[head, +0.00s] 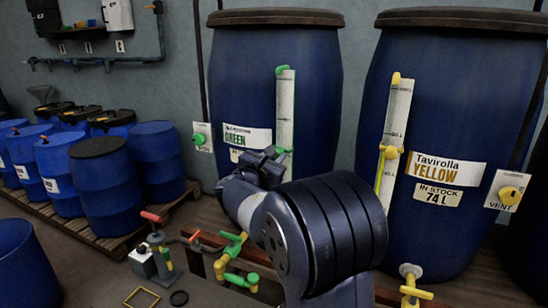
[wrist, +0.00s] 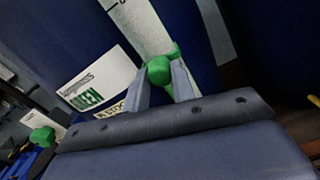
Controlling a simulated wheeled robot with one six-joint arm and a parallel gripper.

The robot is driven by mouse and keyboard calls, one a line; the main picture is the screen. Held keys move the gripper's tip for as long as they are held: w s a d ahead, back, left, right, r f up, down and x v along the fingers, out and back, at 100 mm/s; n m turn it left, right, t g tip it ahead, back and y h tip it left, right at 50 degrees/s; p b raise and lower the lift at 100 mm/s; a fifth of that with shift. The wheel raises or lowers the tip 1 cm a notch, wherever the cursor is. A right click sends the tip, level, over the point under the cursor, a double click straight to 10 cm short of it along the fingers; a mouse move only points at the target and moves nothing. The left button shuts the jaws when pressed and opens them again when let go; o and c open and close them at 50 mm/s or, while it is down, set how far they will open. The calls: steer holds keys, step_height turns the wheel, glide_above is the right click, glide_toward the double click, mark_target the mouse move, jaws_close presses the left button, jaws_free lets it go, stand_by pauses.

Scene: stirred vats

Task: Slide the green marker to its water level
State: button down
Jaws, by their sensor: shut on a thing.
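The green marker (wrist: 160,70) sits on the white level gauge (head: 285,105) of the blue vat labelled GREEN (head: 247,60). In the wrist view the marker's round knob is between the two fingers of my gripper (wrist: 163,85), which is shut on it. In the head view my gripper (head: 274,160) is at the lower part of this gauge, and a bit of the marker shows just above it. My arm hides the gauge below there. I cannot make out the water level in either view.
A second blue vat, labelled YELLOW (head: 450,100), stands on the right with its own gauge and yellow marker (head: 390,152). A green vent knob (head: 199,138) is left of the green gauge. Green pipe valves (head: 235,245) stand low in front. Blue drums (head: 103,185) are on the left.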

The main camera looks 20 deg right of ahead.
steer(key=c, duration=1.2)
jaws_free()
steer(key=b+v, duration=0.1)
steer(key=v, duration=1)
steer(key=shift+w+d+r, duration=0.1)
steer(key=shift+w, duration=0.05)
